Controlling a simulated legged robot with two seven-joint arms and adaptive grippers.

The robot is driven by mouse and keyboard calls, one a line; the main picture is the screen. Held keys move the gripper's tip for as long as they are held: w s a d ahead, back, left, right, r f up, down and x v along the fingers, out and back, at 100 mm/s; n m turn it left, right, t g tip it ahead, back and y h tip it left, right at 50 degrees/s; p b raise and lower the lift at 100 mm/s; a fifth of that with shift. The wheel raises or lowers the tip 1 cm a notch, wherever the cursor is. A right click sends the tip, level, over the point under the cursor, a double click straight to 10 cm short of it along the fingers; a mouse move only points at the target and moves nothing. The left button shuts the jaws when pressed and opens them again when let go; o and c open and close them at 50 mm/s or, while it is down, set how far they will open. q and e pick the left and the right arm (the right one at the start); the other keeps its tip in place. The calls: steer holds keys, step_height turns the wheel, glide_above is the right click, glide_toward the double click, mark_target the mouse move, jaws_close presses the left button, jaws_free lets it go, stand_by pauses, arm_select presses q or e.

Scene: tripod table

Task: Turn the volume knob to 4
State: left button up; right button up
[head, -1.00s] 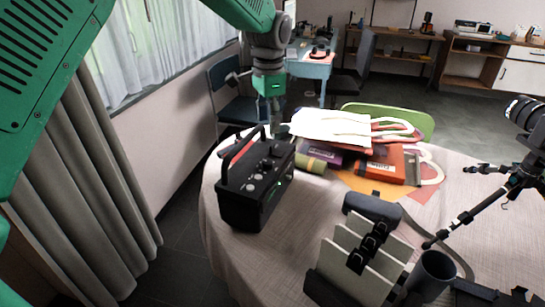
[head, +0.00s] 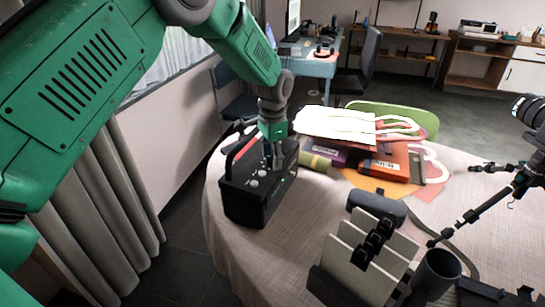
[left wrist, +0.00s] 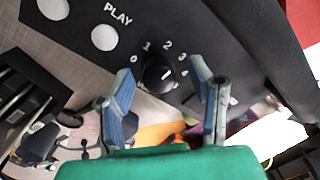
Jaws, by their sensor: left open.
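The black speaker box (head: 248,208) stands on the left part of the round table, with knobs and buttons on its top. My left gripper (head: 273,162) points down over the far end of that top. In the left wrist view the black volume knob (left wrist: 158,74) lies between the two blue-padded fingers of my open left gripper (left wrist: 163,90), with gaps on both sides. Numbers 0 to 3 show around the knob, and a partly hidden mark follows the 3. A short white line on the knob points towards the 2–3 side; its exact setting is unclear. My right gripper is not in view.
Books and bags (head: 385,165) lie right of the speaker. A file holder (head: 360,255), dark cup (head: 436,272) and camera tripod (head: 480,208) occupy the table's right side. Bare tablecloth (head: 290,240) shows in front.

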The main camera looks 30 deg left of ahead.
arm_select(q)
jaws_close()
steer(key=shift+r, duration=0.1)
steer(key=m+p, duration=0.2)
steer(key=shift+r+p, duration=0.15)
steer(key=shift+p, duration=0.15)
steer(key=m+p, duration=0.2)
steer(key=shift+m, duration=0.4)
steer(key=m+p, duration=0.2)
steer(key=m, duration=0.1)
steer(key=shift+w+m+p, duration=0.1)
steer(key=shift+m+p, duration=0.35)
steer(key=shift+m, duration=1.25)
